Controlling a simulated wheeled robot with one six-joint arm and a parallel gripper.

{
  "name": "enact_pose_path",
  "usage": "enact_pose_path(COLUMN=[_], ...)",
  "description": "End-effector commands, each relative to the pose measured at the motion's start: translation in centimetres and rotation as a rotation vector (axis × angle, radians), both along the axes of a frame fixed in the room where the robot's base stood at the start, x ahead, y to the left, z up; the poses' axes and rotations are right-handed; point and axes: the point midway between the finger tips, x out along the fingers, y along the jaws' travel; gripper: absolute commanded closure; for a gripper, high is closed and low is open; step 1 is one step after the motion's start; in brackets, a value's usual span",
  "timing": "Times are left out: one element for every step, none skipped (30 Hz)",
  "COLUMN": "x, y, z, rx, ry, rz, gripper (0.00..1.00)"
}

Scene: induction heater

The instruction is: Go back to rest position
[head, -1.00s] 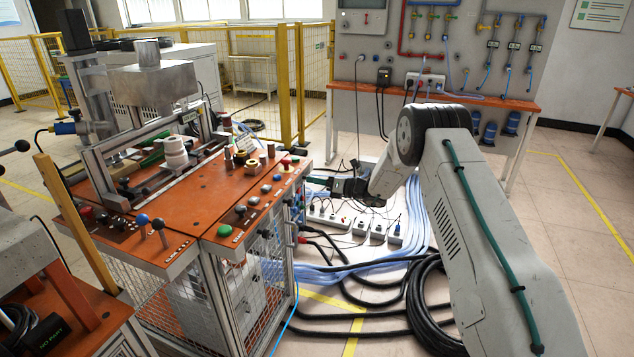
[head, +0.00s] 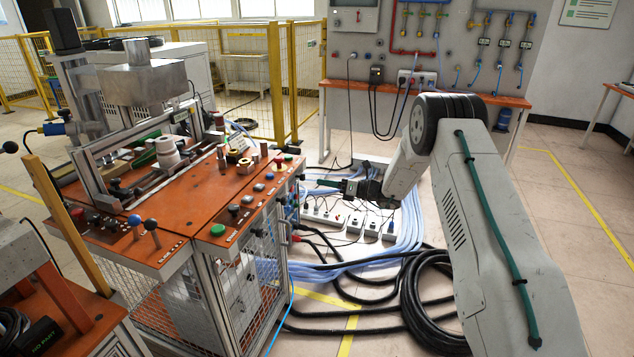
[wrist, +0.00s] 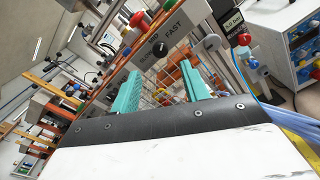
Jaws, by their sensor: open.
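My gripper (head: 318,183) is in the head view, to the right of the orange-topped machine bench (head: 212,215), close to its right edge and above the floor. Its teal fingers point left toward the bench. In the wrist view my gripper (wrist: 162,92) shows two teal fingers spread apart with nothing between them. Beyond the fingers, the wrist view shows the bench's panel with a black selector knob (wrist: 160,47) and a red button (wrist: 138,20). The finger ends look small and partly lost against the bench side in the head view.
Power strips (head: 345,220) and black cable coils (head: 435,300) lie on the floor below and right of my gripper. A wall panel with an orange shelf (head: 440,92) stands behind. Yellow fence (head: 275,85) is at the back. Open floor (head: 560,200) lies to the right.

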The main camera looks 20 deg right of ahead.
Motion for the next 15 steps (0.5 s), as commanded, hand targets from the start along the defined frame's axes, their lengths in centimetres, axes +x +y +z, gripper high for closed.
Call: enact_pose_path(x=[-0.33, -0.47, -0.61, -0.68, -0.73, -0.77, -0.79, -0.78, -0.77, -0.77, -0.77, -0.77, -0.76, -0.76, -0.75], y=[-0.44, -0.61, -0.8, -0.89, -0.96, -1.0, -1.01, -1.0, -1.0, -0.98, -0.97, -0.96, -0.95, -0.94, -0.93], z=[-0.02, -0.01, -0.02, -0.02, -0.03, -0.03, -0.03, -0.03, -0.03, -0.04, -0.02, -0.03, -0.03, -0.03, -0.03], rx=[0.001, 0.001, 0.001, 0.001, 0.001, 0.001, 0.001, 0.001, 0.001, 0.001, 0.001, 0.001, 0.001, 0.001, 0.001], ry=[0.0, 0.0, 0.0, 0.001, 0.001, 0.001, 0.001, 0.001, 0.001, 0.001, 0.001, 0.001, 0.001, 0.001, 0.001], rz=[-0.001, -0.001, -0.001, 0.0, 0.0, 0.0, 0.0, 0.0, 0.001, 0.001, 0.001, 0.001, 0.001, 0.001, 0.001], gripper=[0.54, 0.54, 0.54, 0.54, 0.54, 0.54, 0.54, 0.54, 0.54, 0.54, 0.54, 0.54, 0.54, 0.54, 0.54])
